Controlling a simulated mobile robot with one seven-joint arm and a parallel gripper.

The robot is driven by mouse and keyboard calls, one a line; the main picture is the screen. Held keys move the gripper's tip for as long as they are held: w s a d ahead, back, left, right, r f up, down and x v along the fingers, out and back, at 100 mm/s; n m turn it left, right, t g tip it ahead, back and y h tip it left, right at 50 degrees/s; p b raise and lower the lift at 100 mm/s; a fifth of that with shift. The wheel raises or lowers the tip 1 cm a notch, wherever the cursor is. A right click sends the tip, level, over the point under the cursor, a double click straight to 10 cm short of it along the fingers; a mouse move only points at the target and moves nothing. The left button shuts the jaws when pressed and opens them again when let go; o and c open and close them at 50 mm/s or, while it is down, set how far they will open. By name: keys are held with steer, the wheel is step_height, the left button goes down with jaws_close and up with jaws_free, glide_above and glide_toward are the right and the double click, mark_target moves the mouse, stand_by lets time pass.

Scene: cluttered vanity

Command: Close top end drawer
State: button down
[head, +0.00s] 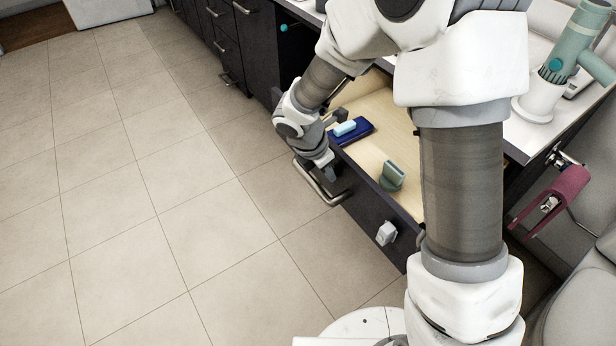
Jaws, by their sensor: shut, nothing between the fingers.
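The top end drawer (372,212) is pulled open from the dark vanity, and its light wooden inside shows. Its front has a metal bar handle (318,188) near the left end and a small white fitting (386,233) towards the right. My gripper (328,166) points down at the drawer front's top edge near the handle. It looks shut, with nothing seen in it; I cannot tell whether it touches the drawer. In the drawer lie a dark blue case with a light blue bar (346,128) and a green item (391,177). My arm hides part of the drawer's right side.
More dark drawers with metal handles (221,47) run along the vanity to the back left. A teal hair dryer (575,45) stands in a white holder on the counter. A pink towel (555,197) hangs at the right. The tiled floor (150,200) at the left is clear.

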steer(key=w+d+p, duration=0.3)
steer(key=w+d, duration=0.1)
steer(key=d, duration=0.2)
steer(key=w+d+p, duration=0.3)
steer(key=w+d, duration=0.2)
steer(key=d, duration=0.2)
steer(key=w+d+p, duration=0.4)
steer(key=w+d, duration=0.1)
steer(key=d, duration=0.2)
steer(key=shift+w+r, duration=0.1)
steer(key=shift+w, duration=0.15)
steer(key=shift+w+d, duration=0.5)
steer(key=shift+d, duration=0.2)
